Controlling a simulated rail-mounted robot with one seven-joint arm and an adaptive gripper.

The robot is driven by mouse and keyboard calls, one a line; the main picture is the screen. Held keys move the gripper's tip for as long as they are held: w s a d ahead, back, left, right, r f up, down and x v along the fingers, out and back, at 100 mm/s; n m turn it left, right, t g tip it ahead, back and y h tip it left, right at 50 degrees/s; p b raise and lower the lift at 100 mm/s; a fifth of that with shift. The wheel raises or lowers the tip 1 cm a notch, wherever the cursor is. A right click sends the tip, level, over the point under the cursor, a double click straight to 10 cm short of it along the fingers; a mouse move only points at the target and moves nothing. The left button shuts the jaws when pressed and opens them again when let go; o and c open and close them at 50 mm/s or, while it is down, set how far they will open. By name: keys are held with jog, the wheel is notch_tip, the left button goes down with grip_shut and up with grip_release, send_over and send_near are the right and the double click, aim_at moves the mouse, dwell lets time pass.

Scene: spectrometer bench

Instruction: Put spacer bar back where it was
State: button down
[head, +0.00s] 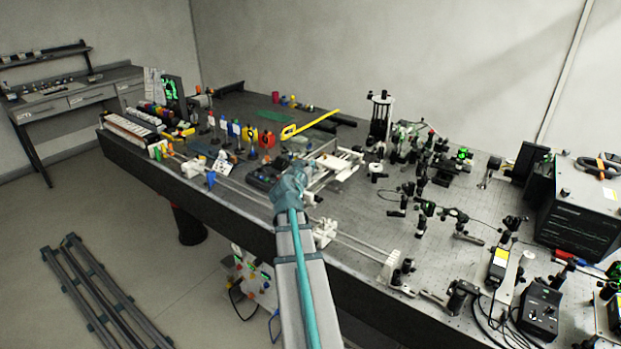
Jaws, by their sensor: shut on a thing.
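My arm reaches from the bottom middle over the near edge of the optical bench. My gripper (300,170) is at its far end, low over the bench, beside a white rail frame (345,163). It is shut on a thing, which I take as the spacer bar. The fingers and the held thing are small and mostly hidden by my wrist, so I cannot tell the bar's shape, its tilt or whether it touches anything. A dark box (262,178) lies just left of the gripper.
A yellow long-handled tool (310,124) lies behind the gripper. Colored optics on posts (250,133) stand to the left. Dense optic mounts (430,160) and a black instrument box (580,215) fill the right. A long rail (240,188) runs along the near edge. Bare bench shows at center right.

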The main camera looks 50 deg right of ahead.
aim_at(307, 165)
notch_tip(307, 165, up, 8)
jog(key=shift+f+p, duration=0.25)
jog(key=shift+p, duration=0.95)
jog(key=shift+w+a+f+n+t, duration=0.15)
jog(key=shift+w+a+n+t, duration=0.15)
jog(key=shift+w+n+t, duration=0.15)
jog(key=w+a+f+n+t+y+b, duration=0.25)
jog(key=w+a, duration=0.45)
jog(key=a, duration=0.4)
jog(key=w+a+f+n+t+y+b, duration=0.2)
jog(key=w+a+f+n+t+y, duration=0.15)
jog(key=w+a, duration=0.65)
jog(key=w+a+f+n+t+y+b, duration=0.1)
jog(key=w+a+f+n+y+b, duration=0.1)
jog(key=a, duration=1.5)
jog(key=w+a+f+n+t+y+b, duration=0.1)
jog(key=a+y, duration=0.5)
jog(key=a, duration=1.1)
jog(key=w+f+n+b, duration=0.1)
jog(key=n+b, duration=0.1)
jog(key=n, duration=0.1)
jog(key=shift+a, duration=0.2)
jog(key=shift+d+t, duration=0.1)
jog(key=shift+t, duration=0.15)
